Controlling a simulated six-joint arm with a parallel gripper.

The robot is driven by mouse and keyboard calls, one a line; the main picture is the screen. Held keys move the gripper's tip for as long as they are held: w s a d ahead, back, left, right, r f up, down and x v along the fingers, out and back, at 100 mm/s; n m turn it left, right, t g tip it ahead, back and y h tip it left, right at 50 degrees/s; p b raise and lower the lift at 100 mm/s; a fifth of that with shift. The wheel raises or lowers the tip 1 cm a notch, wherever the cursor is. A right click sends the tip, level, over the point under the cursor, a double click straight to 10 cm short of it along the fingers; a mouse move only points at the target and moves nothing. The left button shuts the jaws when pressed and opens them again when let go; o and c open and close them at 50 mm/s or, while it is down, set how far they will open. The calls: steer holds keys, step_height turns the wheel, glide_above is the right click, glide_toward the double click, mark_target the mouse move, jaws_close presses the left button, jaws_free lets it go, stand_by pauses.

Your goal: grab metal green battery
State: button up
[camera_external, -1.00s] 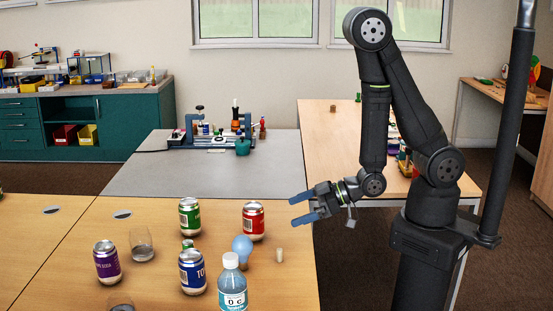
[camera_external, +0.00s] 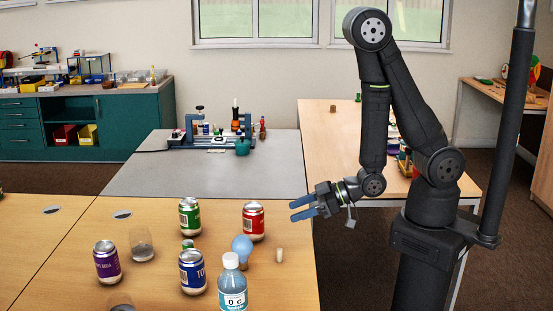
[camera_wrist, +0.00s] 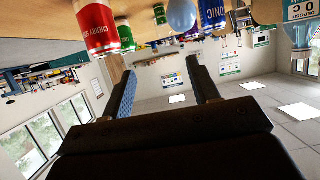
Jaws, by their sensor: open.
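A small green battery (camera_external: 188,243) stands on the wooden table, partly hidden behind the blue tonic can (camera_external: 192,272). In the wrist view the green battery (camera_wrist: 160,14) shows at the top, between the green can and the light bulb. My gripper (camera_external: 302,208) is open and empty, with blue fingers pointing left. It is off to the right of the battery, near the table's right edge and apart from every object. In the wrist view the gripper (camera_wrist: 160,75) has a clear gap between its fingers.
Around the battery stand a green can (camera_external: 190,216), a red can (camera_external: 253,221), a blue light bulb (camera_external: 242,246), a water bottle (camera_external: 232,285), a purple can (camera_external: 106,262) and a clear glass (camera_external: 142,245). A small cork-like piece (camera_external: 279,255) stands right of the bulb.

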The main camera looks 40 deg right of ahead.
step_height(320, 180, up, 10)
steer(key=r+n+g+h, duration=0.1)
steer(key=n+g+h, duration=0.7)
steer(key=g+h, duration=0.15)
glide_above(187, 241)
step_height(187, 241, down, 23)
steer(key=shift+s+r, duration=0.1)
steer(key=c, duration=1.1)
steer(key=shift+r, duration=0.1)
